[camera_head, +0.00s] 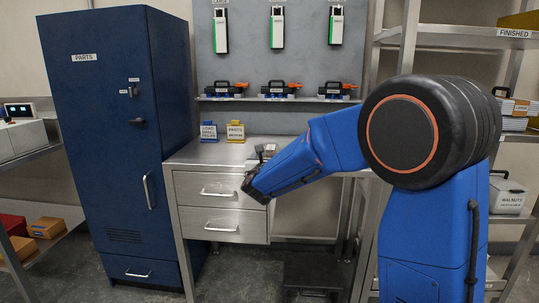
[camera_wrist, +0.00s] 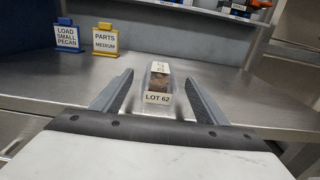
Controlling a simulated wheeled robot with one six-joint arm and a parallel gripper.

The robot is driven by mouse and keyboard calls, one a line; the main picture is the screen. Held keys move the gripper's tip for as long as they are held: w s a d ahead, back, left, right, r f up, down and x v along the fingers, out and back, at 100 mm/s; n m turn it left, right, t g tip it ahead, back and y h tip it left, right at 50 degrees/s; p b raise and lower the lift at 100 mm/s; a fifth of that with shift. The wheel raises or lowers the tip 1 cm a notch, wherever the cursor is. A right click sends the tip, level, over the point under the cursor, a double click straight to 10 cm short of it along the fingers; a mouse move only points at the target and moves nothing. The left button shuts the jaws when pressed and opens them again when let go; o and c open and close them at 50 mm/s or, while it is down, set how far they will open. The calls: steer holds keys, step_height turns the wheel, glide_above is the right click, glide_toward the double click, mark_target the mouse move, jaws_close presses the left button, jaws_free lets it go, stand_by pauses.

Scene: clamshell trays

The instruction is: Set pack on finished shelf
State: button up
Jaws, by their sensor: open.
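The pack (camera_wrist: 159,78) is a small clear box with brown contents and a "LOT 62" label, on the steel worktop (camera_wrist: 60,88). In the head view it is hard to make out beside my arm. My gripper (camera_wrist: 160,76) is open, with one finger on each side of the pack and a visible gap to each. The shelf labelled "FINISHED" (camera_head: 460,35) is at the upper right of the head view.
A blue "LOAD SMALL PECAN" sign (camera_wrist: 67,37) and a yellow "PARTS MEDIUM" sign (camera_wrist: 105,41) stand on the worktop, left of the pack. A blue "PARTS" cabinet (camera_head: 95,140) is at left. A walnuts container (camera_head: 508,195) sits on a lower right shelf.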

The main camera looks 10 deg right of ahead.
steer(key=v, duration=0.9)
steer(key=s+d+m+g+h, duration=0.4)
steer(key=s+d+m, duration=0.5)
steer(key=d, duration=0.4)
steer(key=s+d+f+m+g, duration=0.3)
steer(key=s+d+m, duration=0.15)
steer(key=s, duration=0.35)
steer(key=s+d+f+m+g, duration=0.3)
steer(key=s+m, duration=0.2)
steer(key=s, duration=0.3)
steer(key=s+a+f+m+g+y, duration=0.1)
steer(key=s+a+f+m+y, duration=0.3)
steer(key=s+m, duration=0.3)
steer(key=s+a+f+m+g+y, duration=0.1)
steer(key=s+a+f+m+y, duration=0.3)
steer(key=s, duration=0.9)
steer(key=a+m+y, duration=0.1)
steer(key=m, duration=0.2)
steer(key=shift+a+y, duration=0.3)
steer(key=shift+a, duration=0.1)
